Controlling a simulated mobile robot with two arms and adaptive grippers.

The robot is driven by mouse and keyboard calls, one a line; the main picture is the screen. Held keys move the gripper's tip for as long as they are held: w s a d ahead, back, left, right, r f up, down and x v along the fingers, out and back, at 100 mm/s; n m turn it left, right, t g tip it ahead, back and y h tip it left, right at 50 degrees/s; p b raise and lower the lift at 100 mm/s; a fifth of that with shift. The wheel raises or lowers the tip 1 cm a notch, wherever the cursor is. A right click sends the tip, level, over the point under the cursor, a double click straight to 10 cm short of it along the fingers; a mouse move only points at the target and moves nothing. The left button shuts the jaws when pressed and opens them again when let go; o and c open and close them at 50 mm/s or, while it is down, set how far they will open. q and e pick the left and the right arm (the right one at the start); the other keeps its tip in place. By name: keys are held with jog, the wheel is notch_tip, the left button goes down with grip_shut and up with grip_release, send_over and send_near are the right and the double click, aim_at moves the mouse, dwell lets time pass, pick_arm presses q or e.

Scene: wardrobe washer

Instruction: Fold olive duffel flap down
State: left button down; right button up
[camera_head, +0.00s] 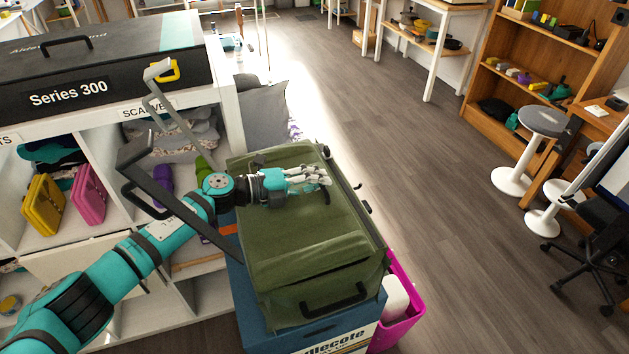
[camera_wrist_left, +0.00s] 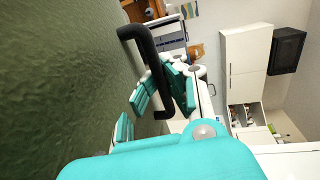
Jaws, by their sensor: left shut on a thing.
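The olive duffel (camera_head: 310,240) stands on a blue box, with its broad green top panel facing up. Its flap looks like part of this top panel; I cannot tell exactly how far it is folded. A black handle (camera_head: 334,300) sits on the near side. My left gripper (camera_head: 325,182) lies low over the far part of the top, shut on a black loop handle (camera_wrist_left: 148,62). In the left wrist view the gripper's teal fingers (camera_wrist_left: 165,95) close around that handle, with green fabric along the left. My right gripper is not in view.
The blue box (camera_head: 250,310) is under the duffel, with a magenta bin (camera_head: 410,310) to its right. A white cubby shelf (camera_head: 235,105) holding a black Series 300 case (camera_head: 110,75) stands at left. Open wooden floor (camera_head: 420,170) lies to the right.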

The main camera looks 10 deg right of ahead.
pick_arm(q)
jog(key=shift+d, duration=0.1)
dwell(0.3)
jog(key=c, duration=1.7)
grip_release()
jog(key=shift+d, duration=0.1)
jog(key=v, duration=1.2)
jog(key=shift+s, duration=0.1)
